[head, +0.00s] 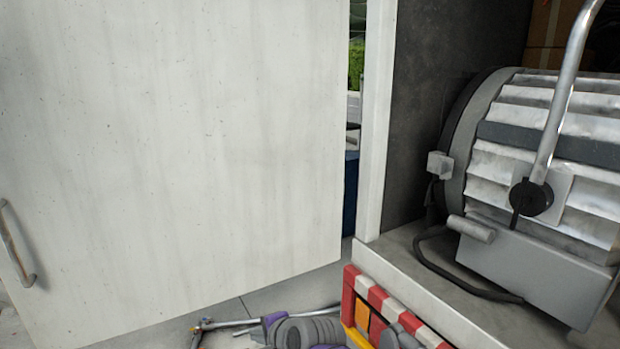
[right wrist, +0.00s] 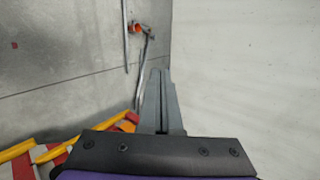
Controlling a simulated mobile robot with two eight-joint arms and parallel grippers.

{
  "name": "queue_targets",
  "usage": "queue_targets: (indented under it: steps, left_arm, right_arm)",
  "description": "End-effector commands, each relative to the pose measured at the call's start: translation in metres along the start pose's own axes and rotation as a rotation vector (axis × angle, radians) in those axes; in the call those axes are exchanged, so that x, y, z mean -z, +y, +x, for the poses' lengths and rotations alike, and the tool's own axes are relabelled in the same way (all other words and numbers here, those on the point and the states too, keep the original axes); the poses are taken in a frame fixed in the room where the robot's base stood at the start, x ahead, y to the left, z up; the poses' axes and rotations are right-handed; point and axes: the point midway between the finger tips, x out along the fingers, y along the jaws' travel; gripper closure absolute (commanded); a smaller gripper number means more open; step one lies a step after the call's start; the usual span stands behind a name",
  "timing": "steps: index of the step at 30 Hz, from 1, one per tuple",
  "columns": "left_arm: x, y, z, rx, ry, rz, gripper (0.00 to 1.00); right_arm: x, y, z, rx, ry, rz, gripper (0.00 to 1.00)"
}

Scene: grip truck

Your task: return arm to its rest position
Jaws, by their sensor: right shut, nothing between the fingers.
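My right gripper (head: 258,334) is low in the head view, below the white door's lower edge and left of the striped truck bumper. In the right wrist view its two grey fingers (right wrist: 160,75) lie together, shut and empty. The purple and grey links of my arm show beside it at the bottom of the head view. My left gripper is not in view.
The large white door (head: 180,150) with a metal handle (head: 17,245) stands at left. A big ribbed lamp (head: 545,150) sits in the truck at right. A red, white and yellow bumper (head: 362,287) is near my arm. Thin rods (right wrist: 147,60) show over the grey floor.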

Motion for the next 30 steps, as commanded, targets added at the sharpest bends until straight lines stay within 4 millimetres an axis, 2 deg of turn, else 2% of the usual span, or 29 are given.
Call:
queue_targets:
  steps: [1,5,6,9,12,15,18,21,30]
  left_arm:
    - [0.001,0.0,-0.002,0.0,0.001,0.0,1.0]
    - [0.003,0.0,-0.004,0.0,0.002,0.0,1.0]
    - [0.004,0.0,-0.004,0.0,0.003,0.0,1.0]
    - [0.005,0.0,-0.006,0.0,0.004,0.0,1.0]
    - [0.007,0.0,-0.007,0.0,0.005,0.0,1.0]
    - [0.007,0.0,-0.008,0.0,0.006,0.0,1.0]
    - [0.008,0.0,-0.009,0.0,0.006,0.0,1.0]
    - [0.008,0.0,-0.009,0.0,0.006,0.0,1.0]
    - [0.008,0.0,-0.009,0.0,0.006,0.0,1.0]
  right_arm:
    - [0.024,0.027,-0.025,-0.037,0.046,-0.11,1.0]
    - [0.069,0.1,-0.077,-0.162,0.126,-0.413,1.0]
    - [0.08,0.124,-0.093,-0.207,0.143,-0.503,1.0]
    - [0.102,0.186,-0.129,-0.33,0.165,-0.714,1.0]
    - [0.116,0.243,-0.158,-0.449,0.162,-0.89,1.0]
    - [0.122,0.287,-0.178,-0.542,0.142,-1.02,1.0]
    - [0.125,0.315,-0.189,-0.603,0.12,-1.1,1.0]
    - [0.126,0.327,-0.194,-0.633,0.107,-1.139,1.0]
    - [0.126,0.329,-0.194,-0.636,0.103,-1.148,1.0]
